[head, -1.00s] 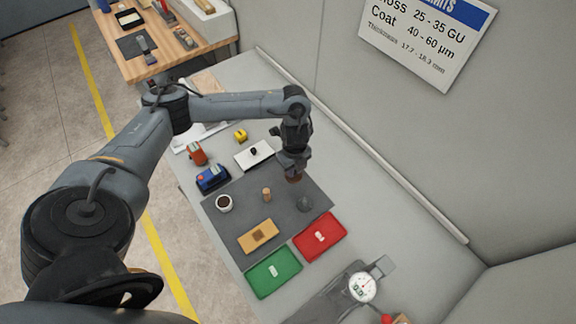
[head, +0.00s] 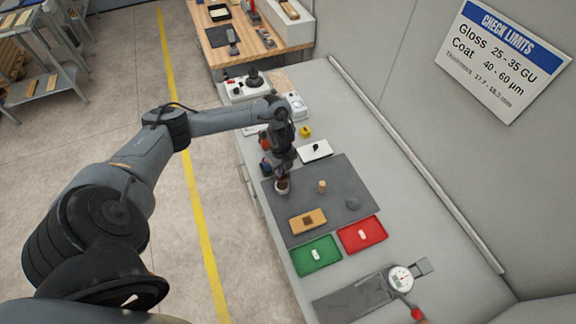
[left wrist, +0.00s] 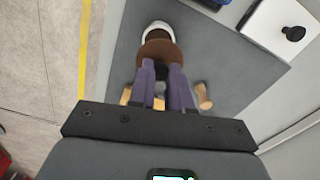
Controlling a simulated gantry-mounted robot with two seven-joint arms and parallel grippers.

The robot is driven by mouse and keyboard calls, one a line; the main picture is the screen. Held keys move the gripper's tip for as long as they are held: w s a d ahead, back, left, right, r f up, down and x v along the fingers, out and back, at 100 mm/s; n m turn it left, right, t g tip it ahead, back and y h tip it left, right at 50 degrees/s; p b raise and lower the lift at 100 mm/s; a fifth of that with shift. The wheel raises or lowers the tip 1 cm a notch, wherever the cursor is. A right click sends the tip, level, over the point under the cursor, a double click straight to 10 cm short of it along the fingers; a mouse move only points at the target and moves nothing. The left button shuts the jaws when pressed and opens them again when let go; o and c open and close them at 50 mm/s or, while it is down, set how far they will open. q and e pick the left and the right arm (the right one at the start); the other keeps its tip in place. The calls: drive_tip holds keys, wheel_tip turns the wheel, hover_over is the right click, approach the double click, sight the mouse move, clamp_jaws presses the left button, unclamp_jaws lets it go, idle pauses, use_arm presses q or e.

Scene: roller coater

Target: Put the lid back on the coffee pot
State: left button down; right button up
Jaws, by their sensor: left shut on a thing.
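The white coffee pot (head: 280,191), a small round vessel with a dark inside, stands at the left edge of the dark grey mat. My left gripper (head: 283,174) is right above it, pointing down. In the left wrist view the gripper (left wrist: 163,72) is shut on a brown round lid (left wrist: 158,50). The lid overlaps the near part of the white pot (left wrist: 153,27) and hides some of its opening. I cannot tell whether the lid touches the rim. My right gripper is not in view.
The mat (head: 340,175) also bears a wooden peg (head: 322,186), a tan block (head: 308,221) and a dark grey round thing (head: 353,203). Green (head: 316,256) and red (head: 362,235) trays lie in front. A white plate with a black knob (head: 316,150) lies behind.

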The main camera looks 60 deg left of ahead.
use_arm(q)
drive_tip(key=shift+s+f+b, duration=0.15)
drive_tip(key=shift+f+b, duration=2.15)
drive_tip(key=shift+f, duration=0.1)
drive_tip(key=shift+f+b, duration=0.45)
drive_tip(key=shift+f, duration=0.4)
drive_tip(key=shift+p, duration=0.4)
drive_tip(key=shift+f, duration=0.15)
idle(0.4)
idle(0.5)
drive_tip(key=shift+c, duration=2.4)
unclamp_jaws()
